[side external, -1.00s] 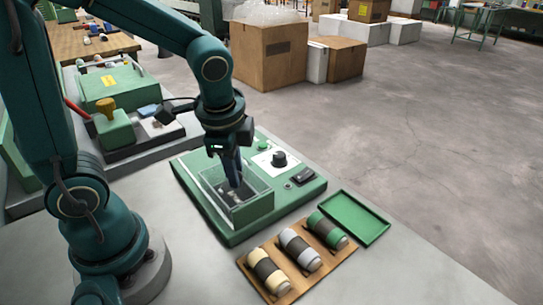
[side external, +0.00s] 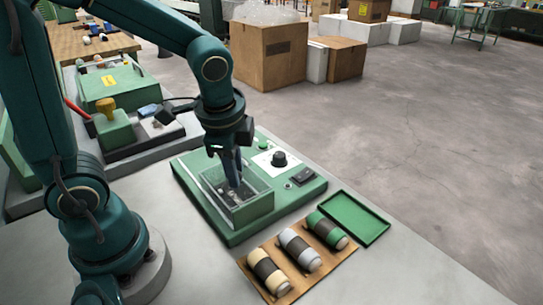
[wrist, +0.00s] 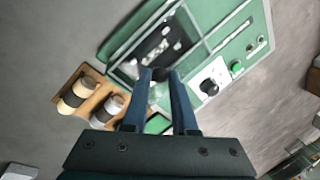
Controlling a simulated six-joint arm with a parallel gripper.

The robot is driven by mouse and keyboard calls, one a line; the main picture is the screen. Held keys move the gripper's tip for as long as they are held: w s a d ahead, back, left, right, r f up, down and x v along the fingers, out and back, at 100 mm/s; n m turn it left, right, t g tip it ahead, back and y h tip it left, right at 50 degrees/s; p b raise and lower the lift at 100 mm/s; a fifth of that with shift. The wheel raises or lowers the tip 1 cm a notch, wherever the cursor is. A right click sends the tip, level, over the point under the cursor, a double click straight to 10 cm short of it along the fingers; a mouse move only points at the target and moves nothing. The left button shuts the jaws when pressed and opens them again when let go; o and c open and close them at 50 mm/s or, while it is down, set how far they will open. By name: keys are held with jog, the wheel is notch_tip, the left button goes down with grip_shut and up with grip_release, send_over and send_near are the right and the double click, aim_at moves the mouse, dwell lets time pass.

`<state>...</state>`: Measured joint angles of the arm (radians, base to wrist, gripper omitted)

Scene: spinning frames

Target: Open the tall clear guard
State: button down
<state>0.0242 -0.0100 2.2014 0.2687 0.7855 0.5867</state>
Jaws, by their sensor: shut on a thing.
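The tall clear guard (side external: 262,191) is a see-through box standing on the green machine (side external: 215,229). It looks closed over small metal parts. In the wrist view, the guard (wrist: 123,48) lies just beyond my fingertips. My gripper (side external: 234,183) points down at the guard from above, in front of part of it. In the wrist view, my gripper (wrist: 160,76) is shut on a small dark knob (wrist: 161,75), apparently the guard's handle. The fingers hide part of the knob, so its attachment cannot be made out.
The machine carries a black dial (side external: 279,159), a green button (side external: 262,145) and a black switch (side external: 302,177). A wooden tray (side external: 246,265) with cream, grey and green spools and an empty green tray (side external: 366,222) stand close in front. Another green machine (side external: 115,90) stands behind left.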

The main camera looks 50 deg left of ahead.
dwell(0.5)
jog(key=a, duration=1.2)
jog(key=shift+a, duration=0.4)
jog(key=c, duration=0.7)
grip_release()
jog(key=shift+d, duration=0.1)
jog(key=v, duration=0.5)
jog(key=shift+r, duration=0.15)
